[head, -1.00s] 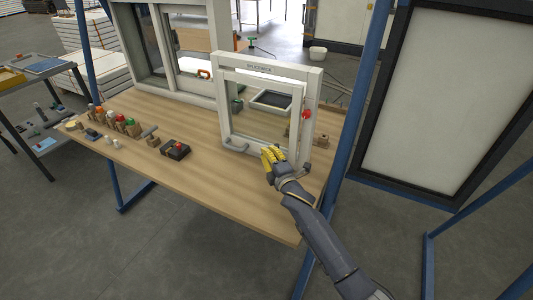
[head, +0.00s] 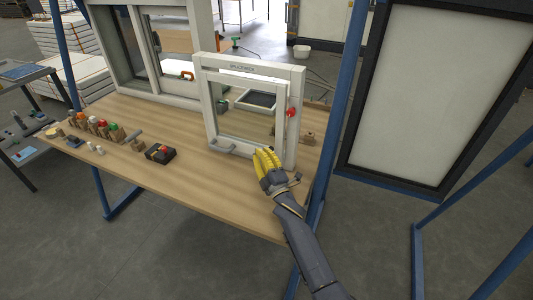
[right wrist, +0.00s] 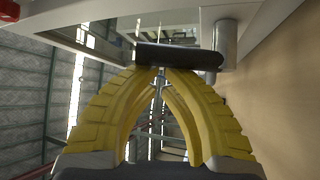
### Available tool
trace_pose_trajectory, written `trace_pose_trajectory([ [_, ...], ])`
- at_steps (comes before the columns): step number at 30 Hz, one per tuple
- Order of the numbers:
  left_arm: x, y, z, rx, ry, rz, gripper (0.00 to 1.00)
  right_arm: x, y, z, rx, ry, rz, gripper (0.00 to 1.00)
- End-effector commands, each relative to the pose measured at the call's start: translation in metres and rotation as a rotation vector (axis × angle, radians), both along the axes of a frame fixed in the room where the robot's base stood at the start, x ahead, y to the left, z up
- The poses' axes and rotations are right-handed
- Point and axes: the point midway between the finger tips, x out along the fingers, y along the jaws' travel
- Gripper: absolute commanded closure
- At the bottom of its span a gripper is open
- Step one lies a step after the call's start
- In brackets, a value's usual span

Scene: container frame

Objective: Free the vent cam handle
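The small white vent frame (head: 252,72) stands upright on the wooden bench. A grey handle (head: 222,146) sits low on its left part. A red knob (head: 291,112) is on its right side. My right gripper (head: 264,154) has yellow fingers and is in front of the frame's lower right part. In the right wrist view its fingertips (right wrist: 160,70) come together, with nothing seen between them. A dark bar (right wrist: 182,56) on a silver post (right wrist: 225,42) lies across just beyond the tips; I cannot tell whether they touch. My left gripper is not in view.
A larger white window frame (head: 197,50) stands behind on the bench (head: 190,185). Several small knobs and parts (head: 100,128) and a dark box with a red button (head: 160,152) lie at left. A blue post (head: 337,90) and a dark-framed panel (head: 430,90) are at right.

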Motion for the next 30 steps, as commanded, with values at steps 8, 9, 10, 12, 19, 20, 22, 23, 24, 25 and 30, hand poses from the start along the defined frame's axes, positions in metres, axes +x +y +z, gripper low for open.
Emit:
trace_pose_trajectory([
  [8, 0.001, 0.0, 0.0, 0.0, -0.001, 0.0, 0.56, -0.005, -0.003, -0.003, -0.005, 0.0, 0.013, 1.0],
  [9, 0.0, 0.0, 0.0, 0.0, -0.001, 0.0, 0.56, -0.006, -0.005, -0.004, -0.005, 0.001, 0.014, 1.0],
  [10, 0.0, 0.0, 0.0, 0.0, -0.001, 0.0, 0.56, -0.007, -0.007, -0.004, -0.005, 0.001, 0.014, 1.0],
  [12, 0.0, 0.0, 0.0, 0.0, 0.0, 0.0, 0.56, -0.008, -0.01, -0.005, -0.004, 0.0, 0.013, 1.0],
  [19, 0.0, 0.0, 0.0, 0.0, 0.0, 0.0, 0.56, -0.013, -0.018, -0.01, -0.004, 0.001, 0.013, 1.0],
  [20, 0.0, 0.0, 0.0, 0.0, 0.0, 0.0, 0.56, -0.013, -0.019, -0.011, -0.004, 0.001, 0.013, 1.0],
  [22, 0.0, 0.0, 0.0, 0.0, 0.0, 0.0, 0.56, -0.014, -0.02, -0.013, -0.004, 0.003, 0.013, 1.0],
  [23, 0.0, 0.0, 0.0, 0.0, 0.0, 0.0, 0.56, -0.014, -0.021, -0.013, -0.004, 0.003, 0.013, 1.0],
  [24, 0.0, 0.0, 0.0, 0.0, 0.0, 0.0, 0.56, -0.015, -0.022, -0.014, -0.004, 0.003, 0.013, 1.0],
  [25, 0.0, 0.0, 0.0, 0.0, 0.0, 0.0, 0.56, -0.015, -0.022, -0.014, -0.004, 0.003, 0.013, 1.0],
  [30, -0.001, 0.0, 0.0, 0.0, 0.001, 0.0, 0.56, -0.016, -0.025, -0.017, -0.005, 0.003, 0.012, 1.0],
])
